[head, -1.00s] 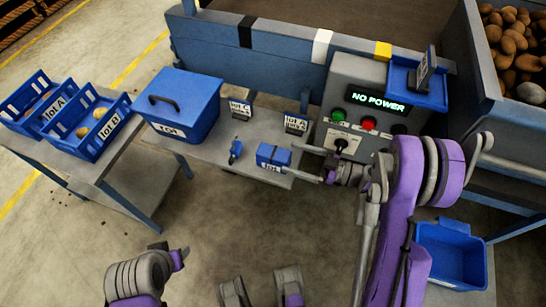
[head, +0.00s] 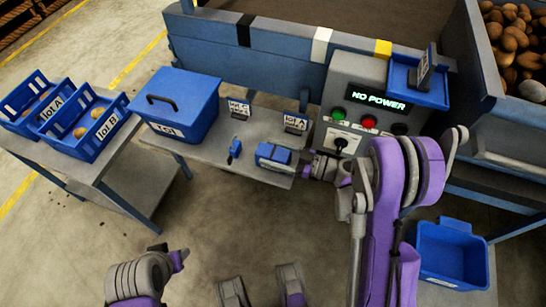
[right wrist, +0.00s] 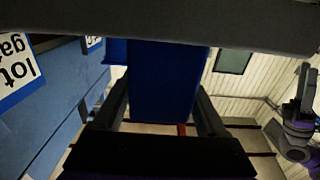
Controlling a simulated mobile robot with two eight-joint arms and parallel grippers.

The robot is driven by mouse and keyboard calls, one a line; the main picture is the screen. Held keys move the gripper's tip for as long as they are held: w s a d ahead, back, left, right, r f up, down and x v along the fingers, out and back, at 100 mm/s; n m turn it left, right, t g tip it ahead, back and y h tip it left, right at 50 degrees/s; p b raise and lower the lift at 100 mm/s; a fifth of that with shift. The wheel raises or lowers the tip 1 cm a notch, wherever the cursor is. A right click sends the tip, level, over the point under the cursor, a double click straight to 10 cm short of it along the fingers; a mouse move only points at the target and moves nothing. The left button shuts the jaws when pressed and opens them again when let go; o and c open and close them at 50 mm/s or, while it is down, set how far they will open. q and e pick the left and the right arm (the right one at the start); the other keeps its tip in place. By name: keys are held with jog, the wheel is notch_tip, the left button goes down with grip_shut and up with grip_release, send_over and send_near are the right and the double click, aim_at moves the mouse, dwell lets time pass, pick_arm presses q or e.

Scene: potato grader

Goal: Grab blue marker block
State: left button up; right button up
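The blue marker block (head: 273,153), with a pale label on its front, sits at the front right of the grey bench. My right gripper (head: 290,161) reaches it from the right, with its fingers along the block's far and near sides. In the right wrist view the block (right wrist: 166,85) stands between the two dark fingers (right wrist: 165,115). The fingers look open around it, and I see no clear squeeze; contact is hard to judge. My left gripper (head: 178,258) is low at the left, away from the bench, and its fingers are not clear.
A small blue item (head: 235,149) lies left of the block. Two lot cards (head: 295,123) stand behind. A lidded blue box (head: 178,105) is farther left. The control panel (head: 365,115), reading NO POWER, is close behind my right arm. A blue bin (head: 450,252) is below right.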

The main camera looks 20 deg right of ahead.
grip_shut()
